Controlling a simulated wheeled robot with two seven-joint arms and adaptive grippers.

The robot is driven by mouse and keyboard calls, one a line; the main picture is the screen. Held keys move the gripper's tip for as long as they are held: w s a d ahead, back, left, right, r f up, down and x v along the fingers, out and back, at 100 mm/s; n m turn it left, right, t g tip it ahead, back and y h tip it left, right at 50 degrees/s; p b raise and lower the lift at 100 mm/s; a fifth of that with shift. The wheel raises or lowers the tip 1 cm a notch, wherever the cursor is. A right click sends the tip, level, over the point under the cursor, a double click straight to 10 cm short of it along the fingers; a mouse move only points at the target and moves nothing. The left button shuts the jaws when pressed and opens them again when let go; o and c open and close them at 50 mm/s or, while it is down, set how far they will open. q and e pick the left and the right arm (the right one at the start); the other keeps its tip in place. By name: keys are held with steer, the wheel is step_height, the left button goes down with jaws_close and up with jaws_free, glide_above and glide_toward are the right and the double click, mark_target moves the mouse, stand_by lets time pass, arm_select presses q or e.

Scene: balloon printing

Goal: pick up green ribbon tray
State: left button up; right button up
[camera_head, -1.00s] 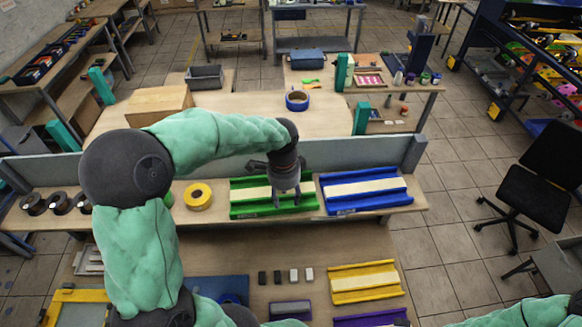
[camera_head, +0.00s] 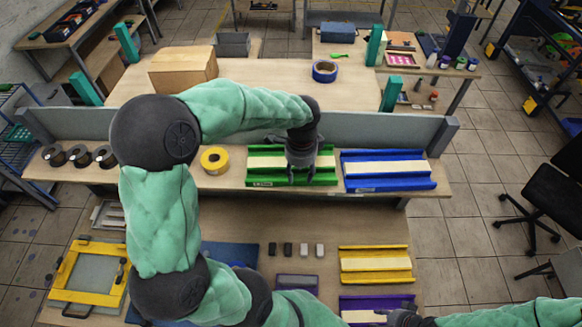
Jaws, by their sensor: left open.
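The green ribbon tray (camera_head: 263,163) lies on the raised shelf, with a pale strip along its channel. My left gripper (camera_head: 301,180) points down over the right-of-middle part of this tray. Its fingers are open and spread over the tray, and I cannot tell whether they touch it. The gripper body hides part of the tray behind it. My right gripper (camera_head: 400,315) is low at the bottom edge, by the purple tray (camera_head: 365,303), and its fingers are too unclear to read.
A blue tray (camera_head: 388,182) lies close to the right of the green one. A yellow tape roll (camera_head: 214,160) sits to its left. A grey panel (camera_head: 375,130) stands behind the shelf. A yellow tray (camera_head: 376,277) and several small blocks lie on the lower table.

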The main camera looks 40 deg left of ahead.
mark_target(299, 181)
arm_select(q)
step_height(299, 181, down, 4)
steer(key=shift+r+b, duration=0.1)
steer(key=shift+b, duration=1)
arm_select(e)
step_height(299, 181, down, 3)
steer(key=shift+r, duration=0.1)
steer(key=shift+r, duration=0.1)
arm_select(q)
jaws_close()
steer(key=shift+r, duration=0.2)
arm_select(e)
steer(key=shift+r, duration=0.1)
